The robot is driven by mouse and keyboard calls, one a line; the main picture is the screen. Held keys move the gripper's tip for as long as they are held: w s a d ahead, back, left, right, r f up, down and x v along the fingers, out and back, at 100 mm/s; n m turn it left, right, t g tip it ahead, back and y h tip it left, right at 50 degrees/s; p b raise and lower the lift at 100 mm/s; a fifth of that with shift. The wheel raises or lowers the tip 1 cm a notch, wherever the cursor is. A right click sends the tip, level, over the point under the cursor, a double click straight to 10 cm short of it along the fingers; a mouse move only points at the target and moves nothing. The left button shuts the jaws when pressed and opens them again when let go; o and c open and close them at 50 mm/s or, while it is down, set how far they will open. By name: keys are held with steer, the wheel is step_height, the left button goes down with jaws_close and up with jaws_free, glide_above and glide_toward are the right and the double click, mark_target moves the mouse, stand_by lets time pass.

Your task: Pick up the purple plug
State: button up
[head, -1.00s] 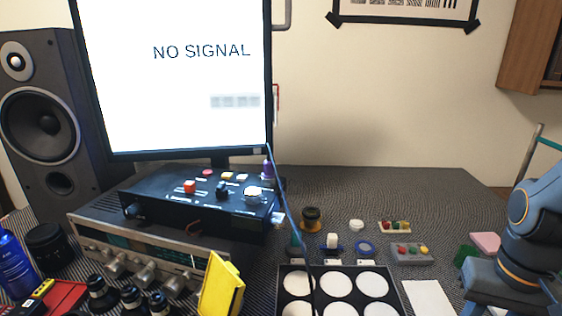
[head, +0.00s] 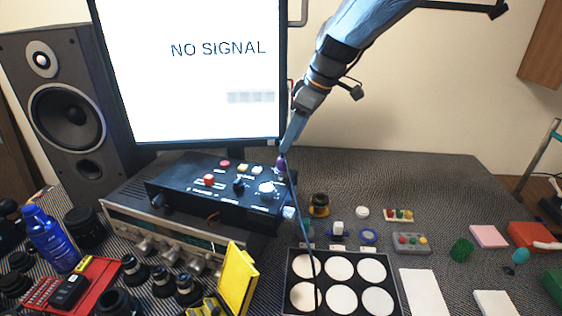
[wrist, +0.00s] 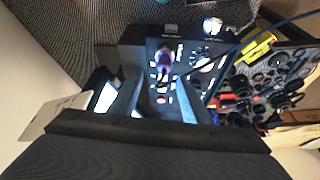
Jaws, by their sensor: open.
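The purple plug (head: 282,165) stands upright at the right back of the black control box (head: 185,190), with a dark blue cable (head: 306,245) running from near it down over the tray. In the wrist view the plug (wrist: 164,57) shows just beyond the gap between my fingertips. My gripper (head: 290,142) points down right over the plug, and its open fingers also show in the wrist view (wrist: 161,88). I cannot tell whether the fingers touch the plug.
The box sits on a silver amplifier (head: 150,238), with a monitor (head: 190,100) close behind. The table's back right is clear.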

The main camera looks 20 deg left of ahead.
mark_target(283, 157)
steer(key=shift+x, duration=0.9)
steer(key=p+x, duration=0.1)
steer(key=x, duration=0.1)
steer(key=s+p+x, duration=0.1)
steer(key=p+x, duration=0.1)
steer(key=shift+d+f, duration=0.1)
steer(key=shift+f, duration=0.3)
steer(key=shift+w+f, duration=0.1)
steer(key=shift+f, duration=0.3)
steer(key=c, duration=1.1)
